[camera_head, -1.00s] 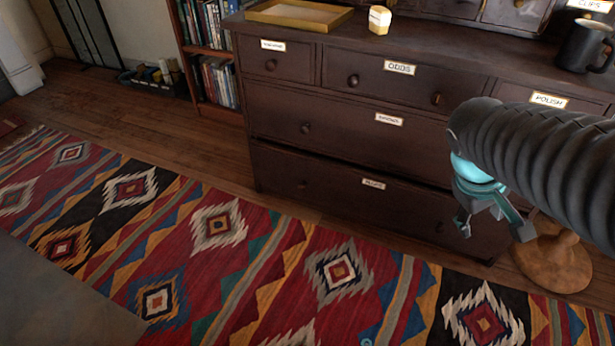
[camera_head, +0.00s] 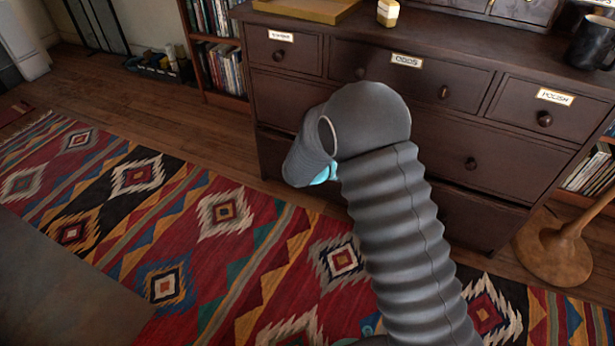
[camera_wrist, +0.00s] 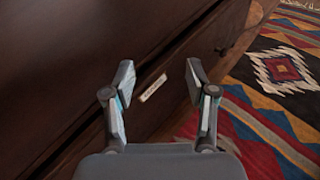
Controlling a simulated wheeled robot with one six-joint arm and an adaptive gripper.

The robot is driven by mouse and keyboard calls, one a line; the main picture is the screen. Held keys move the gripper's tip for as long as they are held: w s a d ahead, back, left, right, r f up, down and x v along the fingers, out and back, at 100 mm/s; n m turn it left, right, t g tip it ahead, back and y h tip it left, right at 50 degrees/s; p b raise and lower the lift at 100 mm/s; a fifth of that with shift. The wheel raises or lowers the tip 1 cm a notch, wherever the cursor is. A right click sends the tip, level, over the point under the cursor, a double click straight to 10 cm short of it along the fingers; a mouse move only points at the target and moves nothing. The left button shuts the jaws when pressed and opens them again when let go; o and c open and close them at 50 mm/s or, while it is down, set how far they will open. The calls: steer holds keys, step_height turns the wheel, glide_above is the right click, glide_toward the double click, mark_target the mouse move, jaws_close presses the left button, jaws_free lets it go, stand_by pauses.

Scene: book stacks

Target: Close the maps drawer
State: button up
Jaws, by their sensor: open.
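The dark wooden chest holds the drawers; no label reading "maps" can be made out. Its bottom drawer (camera_head: 468,218) looks slightly out, with a dark gap above it in the earlier head view. In the wrist view, a drawer front with a small unreadable label (camera_wrist: 153,87) and a round knob (camera_wrist: 219,50) lies beyond my gripper (camera_wrist: 160,72). My gripper is open and empty, its fingers either side of the label in the picture; contact cannot be told. In the head view my arm hides most of the gripper and the middle of the lower drawers.
Top drawers, including one labelled odds (camera_head: 407,60) and one labelled polish (camera_head: 555,97), look shut. A wooden stand (camera_head: 552,250) is at right. A patterned rug (camera_head: 225,215) covers the floor.

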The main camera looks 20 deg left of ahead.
steer(key=s+a+f+n+t+y+p, duration=0.1)
steer(key=s+a+f+n+t+y, duration=0.3)
steer(key=a+f+n, duration=0.5)
steer(key=s+a+f+n+t+y, duration=0.1)
steer(key=a+f+n+t+y, duration=0.35)
steer(key=a+f, duration=0.85)
steer(key=shift+n+g+y, duration=0.25)
steer(key=shift+n+g, duration=0.1)
steer(key=w, duration=0.8)
steer(key=w+d, duration=0.1)
steer(key=w, duration=0.3)
steer(key=shift+w+b, duration=0.3)
steer(key=shift+b, duration=0.05)
jaws_close()
